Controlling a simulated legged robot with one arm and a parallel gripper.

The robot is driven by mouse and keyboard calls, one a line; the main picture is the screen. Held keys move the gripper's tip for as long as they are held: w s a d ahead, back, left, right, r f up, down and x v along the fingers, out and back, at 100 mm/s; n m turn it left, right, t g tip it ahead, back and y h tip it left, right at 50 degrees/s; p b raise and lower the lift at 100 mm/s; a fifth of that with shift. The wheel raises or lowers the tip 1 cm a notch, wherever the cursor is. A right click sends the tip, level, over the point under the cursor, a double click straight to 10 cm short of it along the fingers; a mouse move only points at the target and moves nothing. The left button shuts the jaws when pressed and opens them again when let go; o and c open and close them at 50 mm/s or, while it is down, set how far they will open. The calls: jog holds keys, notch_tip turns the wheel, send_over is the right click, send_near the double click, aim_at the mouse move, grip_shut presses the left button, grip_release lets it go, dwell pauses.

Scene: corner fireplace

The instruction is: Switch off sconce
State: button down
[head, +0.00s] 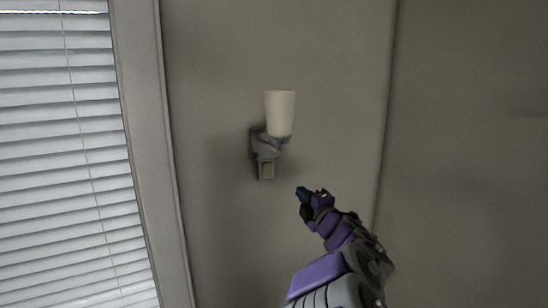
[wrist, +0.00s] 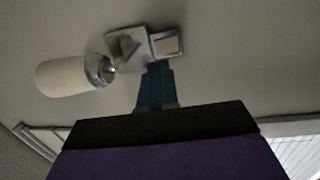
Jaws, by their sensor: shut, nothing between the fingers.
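The sconce (head: 279,115) is on the wall in the head view, with a pale shade above a grey bracket. A small rectangular switch (head: 266,171) sits at the bottom of its bracket. In the wrist view the sconce (wrist: 75,77) appears turned on its side, with the pale square switch (wrist: 166,46) at the right of its bracket. My gripper (head: 300,190) is to the lower right of the switch in the head view. In the wrist view the shut, empty fingertips (wrist: 157,66) point at the switch's lower edge; I cannot tell whether they touch it.
A window with white blinds (head: 65,160) and a pale frame (head: 150,140) is to the left. A wall corner (head: 385,120) runs down to the right of the sconce. The wall around the sconce is bare.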

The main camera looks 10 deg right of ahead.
jog(key=shift+w+a+r+n+y, duration=0.2)
jog(key=shift+a+n+y, duration=0.2)
jog(key=shift+a, duration=0.15)
jog(key=shift+w+a+r+n+y, duration=0.15)
jog(key=shift+a+n+y, duration=0.2)
jog(key=shift+a, duration=0.2)
jog(key=shift+w+f, duration=0.1)
jog(key=p, duration=0.4)
send_near(269, 167)
jog(key=x, duration=0.7)
jog(key=shift+b, duration=0.3)
